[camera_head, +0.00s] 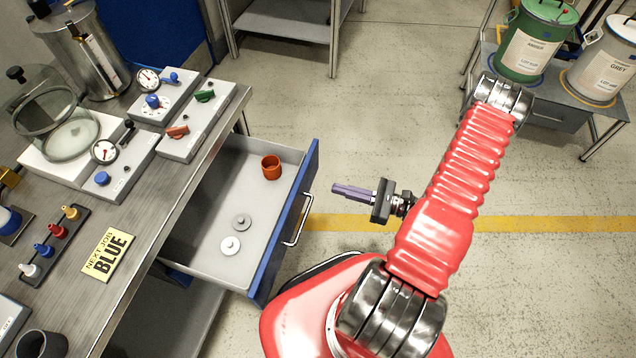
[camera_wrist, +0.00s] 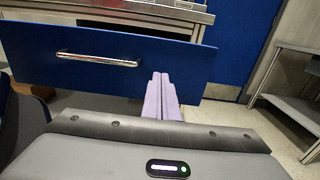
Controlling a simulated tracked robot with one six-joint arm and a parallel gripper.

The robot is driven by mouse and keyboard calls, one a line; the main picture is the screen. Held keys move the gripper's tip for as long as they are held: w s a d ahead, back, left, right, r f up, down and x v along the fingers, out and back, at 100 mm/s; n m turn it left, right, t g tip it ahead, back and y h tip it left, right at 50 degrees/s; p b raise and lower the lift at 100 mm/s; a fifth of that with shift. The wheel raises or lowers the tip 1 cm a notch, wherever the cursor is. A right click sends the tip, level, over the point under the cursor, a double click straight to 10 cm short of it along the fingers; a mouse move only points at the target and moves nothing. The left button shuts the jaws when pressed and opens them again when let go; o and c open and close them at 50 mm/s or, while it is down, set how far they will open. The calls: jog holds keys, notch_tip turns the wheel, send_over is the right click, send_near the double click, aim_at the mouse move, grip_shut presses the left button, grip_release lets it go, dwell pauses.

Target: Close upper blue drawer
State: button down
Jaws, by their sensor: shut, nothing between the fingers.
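The upper blue drawer (camera_head: 284,222) stands pulled out from under the workbench on the left in the head view. Its blue front panel faces my arm and has a silver bar handle (camera_head: 299,220). Inside lie an orange cup (camera_head: 271,167) and two small round discs (camera_head: 236,232). My gripper (camera_head: 336,188) is shut and empty, to the right of the drawer front and apart from it in the head view. In the wrist view the shut purple fingers (camera_wrist: 161,84) point at the blue front (camera_wrist: 100,80), right of the handle (camera_wrist: 98,59). Contact cannot be told.
The workbench (camera_head: 135,240) carries gauge panels (camera_head: 195,120), a steel canister, bottles and a yellow "NEXT JOB BLUE" sign (camera_head: 109,256). A grey table (camera_head: 290,22) stands behind. A stand at upper right holds a green drum (camera_head: 535,40) and a white drum (camera_head: 606,62). Floor between is clear.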

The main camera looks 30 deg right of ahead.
aim_at(307, 180)
jog(key=x, duration=0.7)
jog(key=shift+w+a, duration=0.25)
jog(key=shift+w+a, duration=0.1)
